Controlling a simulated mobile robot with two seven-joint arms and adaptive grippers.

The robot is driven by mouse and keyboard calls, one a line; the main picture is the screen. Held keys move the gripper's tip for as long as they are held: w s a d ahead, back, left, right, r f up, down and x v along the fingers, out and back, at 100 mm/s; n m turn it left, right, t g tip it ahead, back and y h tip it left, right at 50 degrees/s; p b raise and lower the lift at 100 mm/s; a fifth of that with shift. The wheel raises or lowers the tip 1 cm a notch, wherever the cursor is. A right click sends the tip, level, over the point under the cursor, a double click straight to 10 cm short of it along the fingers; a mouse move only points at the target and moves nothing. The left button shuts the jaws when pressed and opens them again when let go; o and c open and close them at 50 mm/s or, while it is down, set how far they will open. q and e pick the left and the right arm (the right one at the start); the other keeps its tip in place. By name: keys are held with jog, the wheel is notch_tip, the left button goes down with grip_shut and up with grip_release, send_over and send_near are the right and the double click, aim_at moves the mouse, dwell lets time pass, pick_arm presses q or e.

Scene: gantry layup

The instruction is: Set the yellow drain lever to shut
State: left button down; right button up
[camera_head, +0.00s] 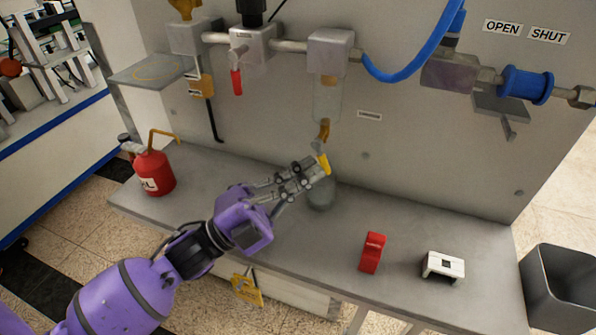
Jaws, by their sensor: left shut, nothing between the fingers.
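The yellow drain lever (323,164) shows below the clear bowl (327,101) on the back panel, under a small brass-coloured fitting (324,130). My left gripper (316,169) comes in from the lower left, its fingertips at the lever. The fingers are shut with nothing between them; they overlap the lever in the picture, and I cannot tell whether they touch it. The fingers partly hide the lever, so its exact angle is unclear. My right gripper is not in view.
A grey cup-like thing (320,196) stands behind the gripper on the bench (220,170). A red can (153,172), a red clip-like piece (372,252) and a white block (443,266) stand on it. OPEN (503,27) and SHUT (548,35) labels are at upper right. A blue hose (415,70) loops above.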

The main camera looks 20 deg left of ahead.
pick_arm(q)
jog(key=shift+d+n+t, duration=0.4)
jog(key=shift+n+t, duration=0.6)
jog(key=shift+n, duration=0.1)
jog(key=shift+d+r+p, duration=0.2)
jog(key=shift+d+p, duration=0.2)
jog(key=shift+d, duration=0.25)
jog(key=shift+d+r+p, duration=0.2)
jog(key=shift+d+p, duration=0.15)
jog(key=shift+d, duration=0.25)
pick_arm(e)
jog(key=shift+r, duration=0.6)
pick_arm(q)
jog(key=shift+d+r, duration=0.15)
jog(key=shift+d, duration=0.05)
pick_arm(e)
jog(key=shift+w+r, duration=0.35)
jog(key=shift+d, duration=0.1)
